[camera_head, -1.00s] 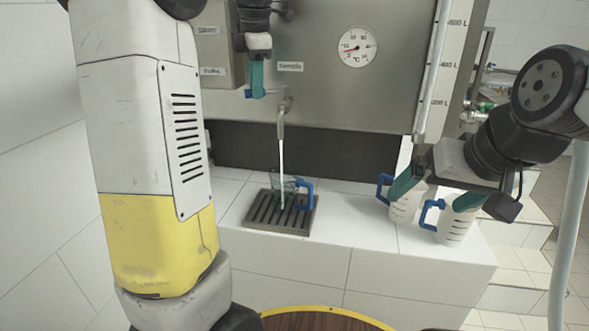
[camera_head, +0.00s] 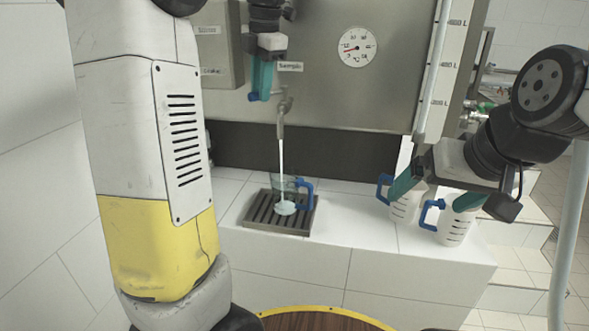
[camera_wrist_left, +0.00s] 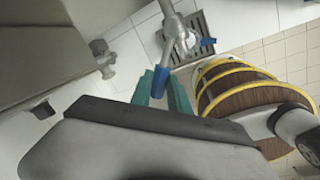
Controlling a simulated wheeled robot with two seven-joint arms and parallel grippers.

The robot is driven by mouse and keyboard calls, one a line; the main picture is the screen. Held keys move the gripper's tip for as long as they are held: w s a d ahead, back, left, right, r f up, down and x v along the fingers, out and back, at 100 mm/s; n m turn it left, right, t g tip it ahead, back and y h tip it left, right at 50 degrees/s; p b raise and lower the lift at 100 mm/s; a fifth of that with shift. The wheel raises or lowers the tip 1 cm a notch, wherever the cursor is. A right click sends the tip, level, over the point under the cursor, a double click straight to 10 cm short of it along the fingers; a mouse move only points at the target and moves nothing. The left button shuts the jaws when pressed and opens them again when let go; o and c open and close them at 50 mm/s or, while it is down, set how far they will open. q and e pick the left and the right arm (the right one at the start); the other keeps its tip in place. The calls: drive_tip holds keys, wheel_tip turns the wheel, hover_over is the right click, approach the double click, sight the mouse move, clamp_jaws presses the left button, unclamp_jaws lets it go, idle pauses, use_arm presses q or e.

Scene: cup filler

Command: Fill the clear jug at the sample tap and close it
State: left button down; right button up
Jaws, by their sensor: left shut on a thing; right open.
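The clear jug (camera_head: 284,184) with a blue handle (camera_head: 305,192) stands on the drip grate (camera_head: 262,213), under the sample tap (camera_head: 281,112). A white stream runs from the tap into it, and white liquid covers its bottom. My left gripper (camera_head: 260,88) is at the tap, its teal fingers shut on the blue tap lever (camera_head: 252,97). The left wrist view shows the lever (camera_wrist_left: 159,82) between the fingers. My right gripper (camera_head: 432,194) is open, its fingers by two white jugs at the right.
The two white jugs, left (camera_head: 402,207) and right (camera_head: 455,222), have blue handles and stand on the white tiled ledge (camera_head: 350,225). A dial thermometer (camera_head: 357,47) is on the steel tank. A round wooden top with a yellow rim (camera_head: 315,320) is in front.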

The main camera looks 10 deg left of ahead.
use_arm(q)
drive_tip(key=shift+d, duration=0.15)
drive_tip(key=shift+s+d+n, duration=0.35)
drive_tip(key=shift+d+n, duration=0.2)
drive_tip(key=shift+n, duration=0.55)
idle(6.8)
